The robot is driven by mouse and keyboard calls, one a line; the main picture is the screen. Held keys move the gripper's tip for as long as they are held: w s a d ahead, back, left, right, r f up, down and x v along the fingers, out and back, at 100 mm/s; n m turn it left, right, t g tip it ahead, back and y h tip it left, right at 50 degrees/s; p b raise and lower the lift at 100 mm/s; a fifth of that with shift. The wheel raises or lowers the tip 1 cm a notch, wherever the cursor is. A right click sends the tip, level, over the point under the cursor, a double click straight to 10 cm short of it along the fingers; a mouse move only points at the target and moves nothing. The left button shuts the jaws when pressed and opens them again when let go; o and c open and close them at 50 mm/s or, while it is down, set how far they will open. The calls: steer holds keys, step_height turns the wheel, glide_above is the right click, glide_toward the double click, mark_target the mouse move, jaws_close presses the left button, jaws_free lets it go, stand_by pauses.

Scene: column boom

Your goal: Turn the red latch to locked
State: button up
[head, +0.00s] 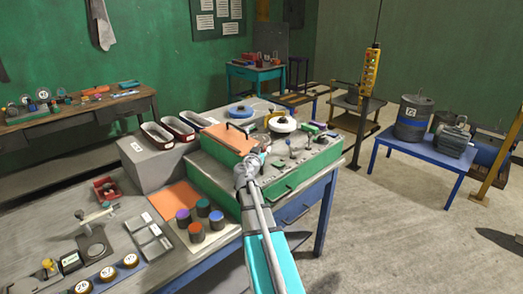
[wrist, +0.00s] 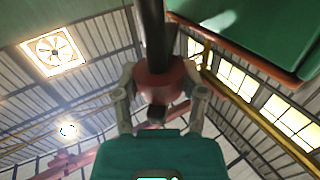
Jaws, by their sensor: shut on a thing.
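My gripper (wrist: 160,88) has its two grey fingers on either side of a red, rounded part, the red latch (wrist: 152,80). The fingers are shut on it. A dark bar (wrist: 153,35) runs from the latch up to the top of the wrist view. In the head view my gripper (head: 258,157) is at the front edge of the green console (head: 222,183). My arm hides the latch there, and its locked or unlocked marking cannot be read.
The console top carries small levers (head: 290,143), a white round part (head: 282,124) and an orange panel (head: 227,138). Several coloured-top cylinders (head: 203,208) stand on the bench to the left. Open floor (head: 400,225) lies to the right.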

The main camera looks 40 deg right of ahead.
steer(key=n+t+y, duration=0.5)
steer(key=t+y, duration=0.1)
steer(key=shift+d+n, duration=0.1)
steer(key=shift+n, duration=0.2)
steer(key=shift+w+n+t+y, duration=0.1)
steer(key=shift+n+t+y, duration=0.4)
steer(key=shift+n+y, duration=0.95)
steer(key=shift+n+t+y, duration=0.5)
steer(key=shift+n+y, duration=0.35)
steer(key=shift+y, duration=1.1)
steer(key=o, duration=1.2)
steer(key=shift+c, duration=0.2)
steer(key=s+a, duration=0.1)
steer(key=s, duration=1.1)
steer(key=shift+a, duration=0.25)
